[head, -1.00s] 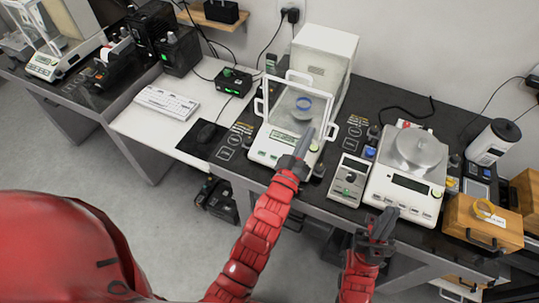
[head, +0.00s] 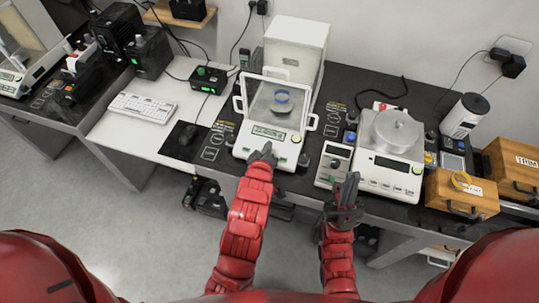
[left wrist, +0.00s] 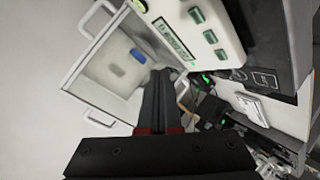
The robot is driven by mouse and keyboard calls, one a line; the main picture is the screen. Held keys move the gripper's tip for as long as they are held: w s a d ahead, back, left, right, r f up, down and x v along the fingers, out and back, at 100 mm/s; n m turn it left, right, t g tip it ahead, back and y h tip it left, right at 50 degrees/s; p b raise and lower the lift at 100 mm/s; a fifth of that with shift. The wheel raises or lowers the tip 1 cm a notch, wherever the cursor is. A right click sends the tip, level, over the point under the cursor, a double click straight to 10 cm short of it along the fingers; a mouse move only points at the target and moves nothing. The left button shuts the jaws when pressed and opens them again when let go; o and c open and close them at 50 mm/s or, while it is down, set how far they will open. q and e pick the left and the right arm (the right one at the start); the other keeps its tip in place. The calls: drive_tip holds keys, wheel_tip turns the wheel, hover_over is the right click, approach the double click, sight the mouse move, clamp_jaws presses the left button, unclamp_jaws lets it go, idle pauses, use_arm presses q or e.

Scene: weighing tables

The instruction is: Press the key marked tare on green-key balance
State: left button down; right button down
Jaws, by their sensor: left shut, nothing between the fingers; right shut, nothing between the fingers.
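The green-key balance (head: 243,152) is white, with a clear draft shield, a lit green display and green keys along its front panel. Contact with a key cannot be told. My right gripper (head: 347,184) is shut and empty, farther right.
Wooden boxes (head: 461,196) are at far right. A keyboard (head: 142,107) and mouse lie left.

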use_arm(q)
drive_tip(key=shift+f, duration=0.1)
drive_tip(key=f+b, duration=0.1)
drive_tip(key=f, duration=0.1)
drive_tip(key=w+f+b, duration=0.1)
drive_tip(key=f, duration=0.2)
drive_tip(key=w+f+b, duration=0.1)
drive_tip(key=f, duration=0.1)
drive_tip(key=shift+d+f, duration=0.3)
drive_tip(key=shift+f, duration=0.05)
drive_tip(key=shift+w+d+f+b, duration=0.15)
drive_tip(key=shift+w+f+b, duration=0.15)
drive_tip(key=shift+b, duration=0.2)
drive_tip(key=shift+s+r, duration=0.1)
idle(1.2)
drive_tip(key=shift+f+b, duration=0.45)
drive_tip(key=shift+b, duration=0.15)
drive_tip(key=shift+w+f+b, duration=0.25)
drive_tip(key=shift+f+b, duration=0.1)
drive_tip(key=shift+b, duration=0.15)
idle(0.4)
drive_tip(key=shift+r, duration=0.1)
drive_tip(key=shift+s+r, duration=0.25)
drive_tip(key=shift+r, duration=0.4)
